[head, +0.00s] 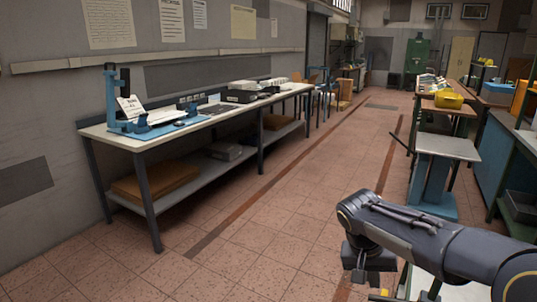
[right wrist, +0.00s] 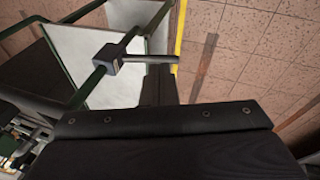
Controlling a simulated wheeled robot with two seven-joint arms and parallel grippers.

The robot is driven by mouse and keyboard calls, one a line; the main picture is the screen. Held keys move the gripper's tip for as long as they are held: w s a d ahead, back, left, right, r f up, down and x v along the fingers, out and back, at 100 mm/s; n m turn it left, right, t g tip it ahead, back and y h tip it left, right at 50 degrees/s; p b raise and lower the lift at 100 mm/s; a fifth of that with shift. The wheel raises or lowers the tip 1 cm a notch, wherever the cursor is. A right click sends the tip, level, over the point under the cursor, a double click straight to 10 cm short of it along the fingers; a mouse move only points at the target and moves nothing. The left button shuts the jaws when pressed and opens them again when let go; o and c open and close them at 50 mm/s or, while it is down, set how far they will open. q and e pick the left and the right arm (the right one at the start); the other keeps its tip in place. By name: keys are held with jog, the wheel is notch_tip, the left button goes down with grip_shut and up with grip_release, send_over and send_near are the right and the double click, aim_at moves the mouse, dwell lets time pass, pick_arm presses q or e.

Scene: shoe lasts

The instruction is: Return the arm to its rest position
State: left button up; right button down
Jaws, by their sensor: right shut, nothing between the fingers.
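My right arm (head: 430,237) reaches in from the lower right corner of the head view, dark grey with a yellow band near the edge. Its right gripper (head: 368,278) points down at the bottom of that view, above the floor and at the left side of a pale surface. It is shut and empty. In the right wrist view the dark gripper body fills the lower part, with nothing held. My left arm and left gripper are not in view. I cannot make out any shoe last.
A long bench (head: 155,142) with a blue stand (head: 112,95) runs along the left wall. A small grey-topped table (head: 447,147) stands right of the aisle. A pale panel with green rails (right wrist: 105,67) lies close to the gripper. The tiled aisle (head: 300,185) is clear.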

jog(key=s+a+r+n+t+y+p, duration=0.1)
jog(key=s+r+y+p, duration=0.1)
jog(key=s, duration=0.6)
jog(key=s+a+r+n+t+y+p, duration=0.1)
jog(key=s+a+r+t+y+p, duration=0.1)
jog(key=s, duration=0.6)
jog(key=s+a+r+n+t+y+p, duration=0.1)
jog(key=s+a+r+t+y+p, duration=0.1)
jog(key=s, duration=0.6)
jog(key=shift+r+y, duration=0.15)
jog(key=shift+y, duration=0.65)
